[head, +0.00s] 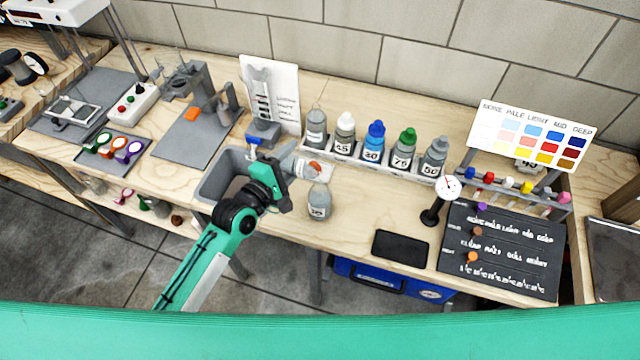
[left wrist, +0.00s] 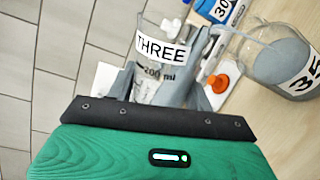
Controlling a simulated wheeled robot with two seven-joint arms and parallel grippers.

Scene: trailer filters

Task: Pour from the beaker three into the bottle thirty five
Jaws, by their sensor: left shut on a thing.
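My left gripper (head: 285,175) is shut on beaker three (head: 296,164), a clear vessel with a white label. In the left wrist view the beaker (left wrist: 165,52) shows "THREE" and a 200 ml mark between the grey fingers (left wrist: 168,82). It appears tilted in the head view. Bottle thirty five (head: 319,203) stands on the table just right of and in front of the beaker, with grey inside. In the left wrist view the bottle (left wrist: 283,60) is at the right, its label partly cut off. I cannot tell whether liquid is flowing. My right gripper is not in view.
Several labelled bottles stand in a rack (head: 345,155) behind. An orange cap (head: 314,167) lies near the beaker. A grey bin (head: 215,178) is left of my gripper. A black pad (head: 400,246) and dial gauge (head: 447,188) are to the right. Bare table lies around bottle thirty five.

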